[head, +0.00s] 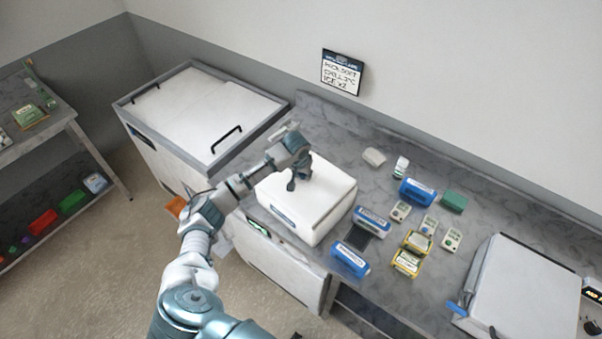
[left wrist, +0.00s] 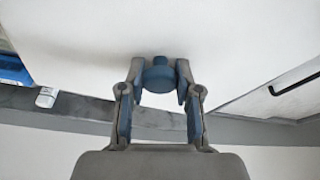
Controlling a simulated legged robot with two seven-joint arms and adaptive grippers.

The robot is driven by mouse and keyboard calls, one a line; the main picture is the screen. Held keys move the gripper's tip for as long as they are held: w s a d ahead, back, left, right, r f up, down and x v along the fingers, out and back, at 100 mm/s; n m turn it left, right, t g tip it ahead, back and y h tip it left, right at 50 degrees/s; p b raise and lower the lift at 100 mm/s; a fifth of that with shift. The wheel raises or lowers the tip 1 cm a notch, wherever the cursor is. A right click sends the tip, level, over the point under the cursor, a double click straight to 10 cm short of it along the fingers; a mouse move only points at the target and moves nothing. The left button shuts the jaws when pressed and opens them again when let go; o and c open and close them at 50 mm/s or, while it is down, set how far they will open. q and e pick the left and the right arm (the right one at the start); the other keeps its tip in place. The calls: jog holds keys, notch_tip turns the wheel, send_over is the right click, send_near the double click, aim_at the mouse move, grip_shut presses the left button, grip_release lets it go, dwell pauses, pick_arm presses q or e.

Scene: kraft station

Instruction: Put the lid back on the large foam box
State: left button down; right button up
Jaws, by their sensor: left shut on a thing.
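The large white foam box (head: 283,219) stands on the grey marbled counter, with its white lid (head: 335,183) over the top. Whether the lid is fully seated all around is hard to tell. My left gripper (head: 296,180) reaches down over the lid's middle. In the left wrist view, my left gripper (left wrist: 160,72) has its fingers on either side of a blue knob (left wrist: 160,79) on the white lid (left wrist: 100,45), and it is shut on that knob. The fingers hide part of the knob. My right gripper is not in view.
A white chest with black handles (head: 200,113) stands left of the foam box. Blue packs (head: 418,192), small white devices and yellow packs crowd the counter to the right. Another white box (head: 520,290) is at far right. A shelf (head: 55,190) stands at left.

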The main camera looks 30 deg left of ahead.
pick_arm(q)
jog(key=shift+d, duration=0.85)
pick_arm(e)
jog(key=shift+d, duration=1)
pick_arm(q)
jog(key=shift+a, duration=0.15)
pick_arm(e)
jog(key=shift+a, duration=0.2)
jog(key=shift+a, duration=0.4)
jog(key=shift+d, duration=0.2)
pick_arm(q)
jog(key=shift+c, duration=1.2)
grip_release()
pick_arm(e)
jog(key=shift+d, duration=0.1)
pick_arm(q)
jog(key=shift+r, duration=0.1)
